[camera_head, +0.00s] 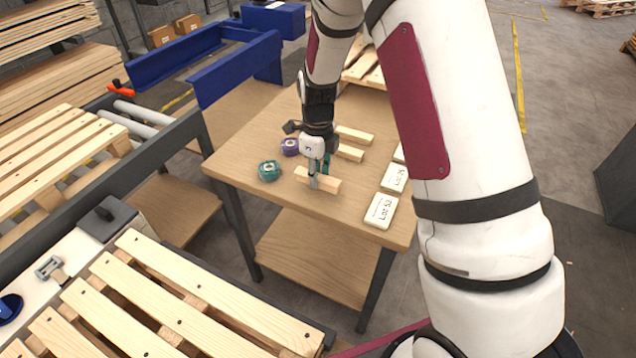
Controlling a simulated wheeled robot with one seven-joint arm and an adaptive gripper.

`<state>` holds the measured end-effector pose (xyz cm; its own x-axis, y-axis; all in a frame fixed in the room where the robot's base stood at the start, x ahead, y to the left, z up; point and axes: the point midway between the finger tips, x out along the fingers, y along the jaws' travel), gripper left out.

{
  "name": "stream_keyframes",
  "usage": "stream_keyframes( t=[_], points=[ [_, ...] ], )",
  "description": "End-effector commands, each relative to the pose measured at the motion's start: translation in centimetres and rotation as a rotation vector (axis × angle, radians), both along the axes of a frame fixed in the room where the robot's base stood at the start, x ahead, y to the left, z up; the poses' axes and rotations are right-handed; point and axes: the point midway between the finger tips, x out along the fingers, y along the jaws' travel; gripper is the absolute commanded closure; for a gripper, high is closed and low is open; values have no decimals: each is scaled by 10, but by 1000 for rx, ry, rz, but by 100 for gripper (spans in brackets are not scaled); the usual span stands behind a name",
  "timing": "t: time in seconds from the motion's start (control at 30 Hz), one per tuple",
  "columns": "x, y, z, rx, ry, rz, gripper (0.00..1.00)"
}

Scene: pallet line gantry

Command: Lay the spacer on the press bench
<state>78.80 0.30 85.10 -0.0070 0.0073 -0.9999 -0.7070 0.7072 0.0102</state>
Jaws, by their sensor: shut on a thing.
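My gripper (320,175) points down over a wooden-topped bench (240,168) in the middle of the head view. It is shut on a pale wooden spacer (328,184), a short block lying level in the fingers near the bench's front half. I cannot tell whether the spacer touches the top. Two similar wooden blocks lie behind it, a nearer one (349,153) and a farther one (355,135). Nothing visible names this bench as the press bench.
A teal roll (269,170) and a purple roll (290,147) sit left of my gripper. White lettered plates (381,211) lie along the bench's right side. A blue frame (238,72) stands behind left. Slatted pallets (170,305) lie on the line at the left.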

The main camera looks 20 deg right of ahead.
Motion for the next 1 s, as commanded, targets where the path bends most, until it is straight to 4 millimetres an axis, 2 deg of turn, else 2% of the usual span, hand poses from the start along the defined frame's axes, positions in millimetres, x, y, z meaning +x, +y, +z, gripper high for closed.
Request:
stream_keyframes(
  t=[0.17,0.4,0.77,0.8,0.83,0.87,1.0],
  points=[
    [2,-3,-8,0,3,0,100],
    [2,-3,-36,0,1,0,100],
    [2,-3,-39,-1,1,0,100],
    [2,-3,-39,0,0,0,67],
    [2,-3,-39,0,0,0,60],
    [2,-3,-38,0,0,0,56],
    [2,-3,-38,0,0,0,56]
  ],
)
